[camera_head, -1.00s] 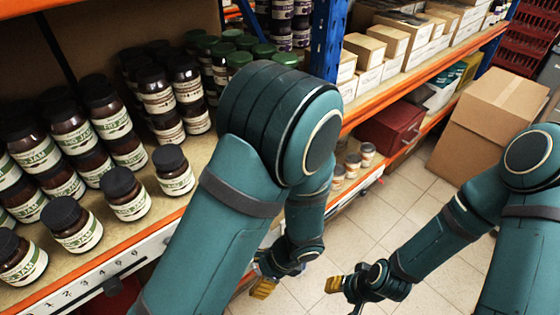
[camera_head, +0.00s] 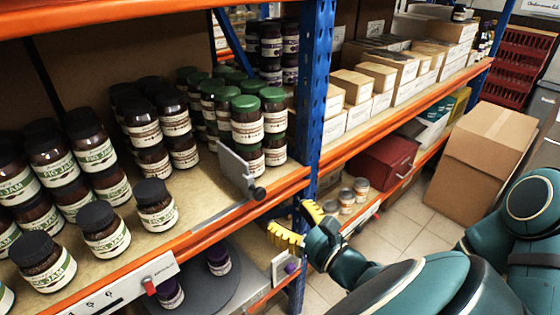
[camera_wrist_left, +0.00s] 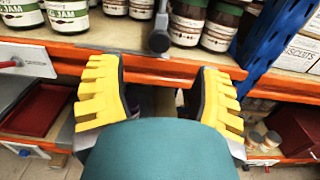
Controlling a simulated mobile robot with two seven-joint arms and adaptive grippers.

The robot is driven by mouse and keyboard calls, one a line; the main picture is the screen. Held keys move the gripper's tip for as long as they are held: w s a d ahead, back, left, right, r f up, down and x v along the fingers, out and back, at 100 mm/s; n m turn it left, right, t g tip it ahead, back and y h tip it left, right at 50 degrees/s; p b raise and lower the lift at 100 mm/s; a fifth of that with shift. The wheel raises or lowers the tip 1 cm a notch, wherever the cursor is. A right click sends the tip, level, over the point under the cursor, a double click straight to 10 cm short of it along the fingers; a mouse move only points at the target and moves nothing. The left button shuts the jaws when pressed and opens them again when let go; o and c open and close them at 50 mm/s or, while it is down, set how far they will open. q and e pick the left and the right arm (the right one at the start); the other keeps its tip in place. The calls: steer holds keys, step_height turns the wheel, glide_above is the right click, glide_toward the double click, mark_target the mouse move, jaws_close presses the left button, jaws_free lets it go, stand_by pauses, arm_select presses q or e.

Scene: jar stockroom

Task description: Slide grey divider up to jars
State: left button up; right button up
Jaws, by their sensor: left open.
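The grey divider (camera_head: 236,172) stands upright at the shelf's front edge, with a dark knob (camera_head: 258,193) on its front. It also shows in the left wrist view (camera_wrist_left: 161,14), top centre. Green-lid jars (camera_head: 247,125) stand close to its right and behind it; I cannot tell whether they touch. Black-lid fig jam jars (camera_head: 155,205) stand to its left, across bare shelf. My left gripper (camera_head: 288,217) is open and empty, in front of and below the shelf edge. In the left wrist view its yellow fingers (camera_wrist_left: 158,68) are spread, with the knob beyond, between them. My right gripper is out of view.
A blue upright (camera_head: 315,90) stands just right of the green-lid jars. The orange front beam (camera_head: 215,228) runs below the divider. A lower shelf holds purple-lid jars (camera_head: 219,258). A red box (camera_head: 385,160) and a cardboard box (camera_head: 480,155) are to the right.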

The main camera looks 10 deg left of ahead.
mark_target(261, 195)
arm_select(q)
steer(key=b+x, duration=0.2)
steer(key=x, duration=0.8)
steer(key=shift+w+a, duration=0.1)
jaws_close()
